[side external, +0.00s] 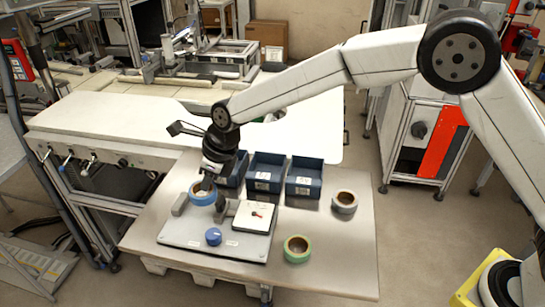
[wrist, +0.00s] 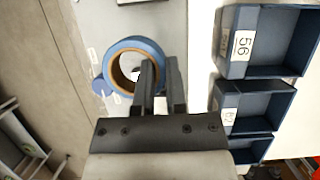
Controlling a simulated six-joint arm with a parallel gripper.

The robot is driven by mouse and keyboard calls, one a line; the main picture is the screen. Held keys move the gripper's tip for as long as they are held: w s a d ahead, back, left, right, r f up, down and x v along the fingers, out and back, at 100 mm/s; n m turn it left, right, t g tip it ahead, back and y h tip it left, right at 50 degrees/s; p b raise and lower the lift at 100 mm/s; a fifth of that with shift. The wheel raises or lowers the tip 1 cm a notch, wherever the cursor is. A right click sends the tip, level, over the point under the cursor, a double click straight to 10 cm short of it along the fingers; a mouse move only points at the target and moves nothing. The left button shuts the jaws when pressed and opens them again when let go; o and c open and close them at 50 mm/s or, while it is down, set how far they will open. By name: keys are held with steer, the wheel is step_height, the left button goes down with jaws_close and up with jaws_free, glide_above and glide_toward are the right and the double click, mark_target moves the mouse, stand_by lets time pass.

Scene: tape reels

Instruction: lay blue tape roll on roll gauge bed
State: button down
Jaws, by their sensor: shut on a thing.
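The blue tape roll (side external: 202,198), with a tan core, is at my gripper (side external: 209,186) over the back-left part of the roll gauge (side external: 190,237). In the wrist view the roll (wrist: 113,52) shows as a ring. My gripper (wrist: 160,65) is shut on its wall, one finger in the hole and one outside.
A green tape roll (side external: 296,249) lies at the front right of the table and a grey-blue roll (side external: 345,202) at the right. Blue bins (side external: 304,178) stand along the back, close to my gripper. The table's right front (side external: 345,255) is clear.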

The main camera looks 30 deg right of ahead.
steer(key=shift+w+a+f, duration=0.3)
steer(key=shift+w+f, duration=0.35)
steer(key=shift+f, duration=0.2)
steer(key=shift+w+a+f, duration=0.15)
steer(key=shift+w+f, duration=0.1)
steer(key=shift+f, duration=1.6)
steer(key=shift+f, duration=0.1)
steer(key=c, duration=0.7)
jaws_free()
steer(key=shift+o, duration=0.2)
steer(key=v, duration=1.2)
